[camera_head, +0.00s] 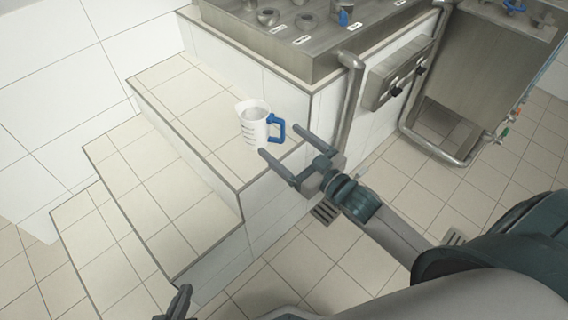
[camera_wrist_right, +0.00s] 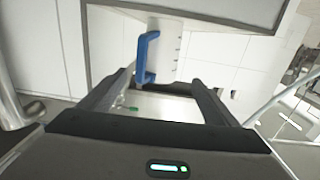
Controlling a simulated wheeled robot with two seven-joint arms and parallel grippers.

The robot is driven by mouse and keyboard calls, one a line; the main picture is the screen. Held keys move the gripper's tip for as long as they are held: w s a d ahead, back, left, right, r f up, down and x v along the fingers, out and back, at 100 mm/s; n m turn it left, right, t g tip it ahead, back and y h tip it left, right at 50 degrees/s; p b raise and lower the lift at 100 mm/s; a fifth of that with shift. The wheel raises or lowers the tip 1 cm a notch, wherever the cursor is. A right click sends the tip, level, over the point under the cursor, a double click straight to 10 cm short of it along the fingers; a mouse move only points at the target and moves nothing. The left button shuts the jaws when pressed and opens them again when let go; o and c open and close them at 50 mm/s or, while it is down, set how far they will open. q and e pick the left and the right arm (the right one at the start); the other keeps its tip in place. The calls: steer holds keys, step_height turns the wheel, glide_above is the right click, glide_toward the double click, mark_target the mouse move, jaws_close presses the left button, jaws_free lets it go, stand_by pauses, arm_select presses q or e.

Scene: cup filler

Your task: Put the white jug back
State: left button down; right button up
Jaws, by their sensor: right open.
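The white jug (camera_head: 252,122) stands upright on the top tiled step, its blue handle (camera_head: 275,132) facing my right gripper. My right gripper (camera_head: 280,140) is open and empty, its fingers pointing at the handle from the right. In the right wrist view the handle (camera_wrist_right: 146,58) shows just beyond the open fingers (camera_wrist_right: 164,78), nearer the left one, with the marked jug body (camera_wrist_right: 170,55) behind it. I cannot tell whether a finger touches it. Only part of my left gripper (camera_head: 180,302) shows at the bottom edge; its jaws are unclear.
Tiled steps (camera_head: 180,185) descend to the left. A steel counter (camera_head: 300,45) with round fittings and a grey cup (camera_head: 268,16) is behind the jug. A vertical metal pipe (camera_head: 350,100) stands close to my right gripper. The step around the jug is clear.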

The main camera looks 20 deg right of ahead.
steer(key=s+a+f+g, duration=0.3)
steer(key=s+a+f, duration=0.2)
steer(key=s, duration=0.5)
steer(key=s+a+f+m+g+h, duration=0.1)
steer(key=s+a+f+g, duration=0.3)
steer(key=s, duration=0.7)
step_height(320, 180, down, 4)
steer(key=shift+a+r, duration=0.1)
steer(key=shift+a, duration=1)
arm_select(q)
steer(key=shift+s+d+f, duration=0.1)
steer(key=shift+s, duration=0.05)
arm_select(e)
steer(key=shift+s, duration=0.1)
steer(key=shift+h, duration=0.3)
